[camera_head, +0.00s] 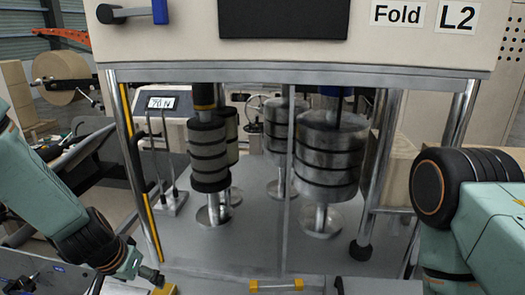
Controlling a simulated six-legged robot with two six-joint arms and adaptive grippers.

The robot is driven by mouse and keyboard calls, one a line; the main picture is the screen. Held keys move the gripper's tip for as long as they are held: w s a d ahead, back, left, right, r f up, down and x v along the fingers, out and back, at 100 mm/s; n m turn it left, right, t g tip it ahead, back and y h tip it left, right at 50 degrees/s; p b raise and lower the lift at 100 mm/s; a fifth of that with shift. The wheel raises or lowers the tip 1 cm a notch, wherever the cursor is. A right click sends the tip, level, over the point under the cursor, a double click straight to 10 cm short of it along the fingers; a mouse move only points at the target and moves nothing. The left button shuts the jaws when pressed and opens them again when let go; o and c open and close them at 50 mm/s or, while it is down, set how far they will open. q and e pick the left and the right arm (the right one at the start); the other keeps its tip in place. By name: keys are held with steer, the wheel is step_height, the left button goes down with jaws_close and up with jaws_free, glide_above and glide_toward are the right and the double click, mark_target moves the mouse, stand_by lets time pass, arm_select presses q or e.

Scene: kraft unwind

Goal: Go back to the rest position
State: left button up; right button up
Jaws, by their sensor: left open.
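My left arm comes in from the left edge and reaches down to the lower left. My left gripper (152,276) is small in view near the bottom edge, open, with nothing seen between its fingers. It is in front of the machine's left post, close to a small yellow item (165,290) cut by the bottom edge; I cannot tell whether they touch. My right arm shows at the right edge, with a dark rounded joint and green links. My right gripper is outside the view.
A machine with a beige panel (180,45) marked "Fold" and "L2" stands ahead on metal posts. Stacked dark rollers (208,152) and metallic rollers (328,155) stand under it. A yellow-ended bar (276,286) lies at the bottom middle. A brown paper roll (62,75) is at the back left.

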arm_select(q)
steer(key=shift+w+f, duration=0.35)
steer(key=shift+s+r, duration=0.15)
stand_by(0.3)
